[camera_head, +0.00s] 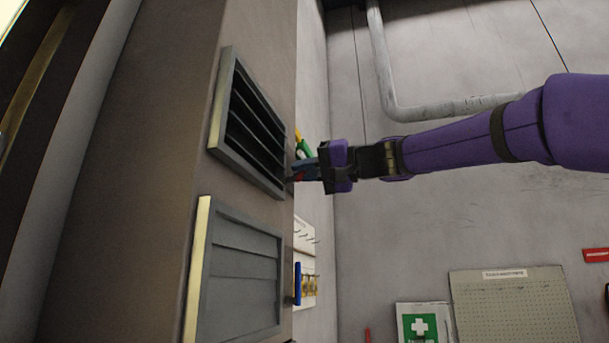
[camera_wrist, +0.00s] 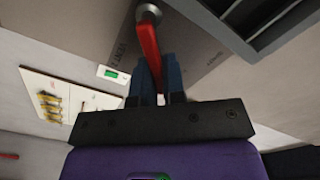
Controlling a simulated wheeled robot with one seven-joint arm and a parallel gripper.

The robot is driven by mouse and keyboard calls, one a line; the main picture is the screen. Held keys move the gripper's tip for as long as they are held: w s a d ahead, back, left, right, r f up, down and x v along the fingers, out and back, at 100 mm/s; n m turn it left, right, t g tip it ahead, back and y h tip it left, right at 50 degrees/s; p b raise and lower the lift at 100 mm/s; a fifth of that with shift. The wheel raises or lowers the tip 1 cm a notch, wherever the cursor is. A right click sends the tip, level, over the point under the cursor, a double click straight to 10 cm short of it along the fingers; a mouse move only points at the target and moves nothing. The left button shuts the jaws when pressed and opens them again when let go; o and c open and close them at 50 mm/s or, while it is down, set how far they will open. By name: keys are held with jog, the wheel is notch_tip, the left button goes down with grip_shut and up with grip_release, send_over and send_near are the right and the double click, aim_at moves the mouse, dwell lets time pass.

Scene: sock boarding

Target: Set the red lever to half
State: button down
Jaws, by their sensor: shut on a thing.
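The red lever (camera_wrist: 149,48) shows in the wrist view, hanging from a round metal pivot (camera_wrist: 148,13) on a grey plate. Its lower part lies between the two blue fingers of my gripper (camera_wrist: 157,75), which is shut on it. The lever points down and slightly right in this view. In the head view, my gripper (camera_head: 306,169) is at the right edge of the upper louvre (camera_head: 222,105), whose slats stand open with dark gaps. The lever is mostly hidden there by the fingers.
A lower louvre (camera_head: 238,262) with flat, closed-looking slats is below the upper one. A white board (camera_wrist: 60,95) with brass-coloured items and a small box with a green display (camera_wrist: 111,74) are on the wall. A pipe (camera_head: 385,70) runs behind my arm.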

jog(key=shift+s+a+r+n, duration=0.1)
jog(key=shift+s+r+n, duration=0.05)
jog(key=shift+n, duration=0.45)
jog(key=shift+s+r+n, duration=0.1)
jog(key=shift+s+n, duration=0.05)
jog(key=shift+n, duration=0.45)
jog(key=c, duration=1.2)
grip_release()
jog(key=v, duration=1)
jog(key=shift+d, duration=0.4)
jog(key=shift+s, duration=0.15)
jog(key=s+d+f+m+h, duration=0.2)
jog(key=s+d+f+h, duration=0.3)
jog(key=f, duration=1)
jog(key=s+d+f+m+h, duration=0.2)
jog(key=s+d+f+h, duration=0.4)
jog(key=f, duration=0.9)
jog(key=s+d+f+m+g+h, duration=0.1)
jog(key=s+d+f+m+h, duration=0.1)
jog(key=s+d+f+h, duration=0.4)
jog(key=s+f, duration=0.4)
jog(key=f, duration=0.6)
jog(key=shift+s+d+m, duration=0.2)
jog(key=shift+s+m, duration=0.1)
jog(key=shift+m, duration=0.1)
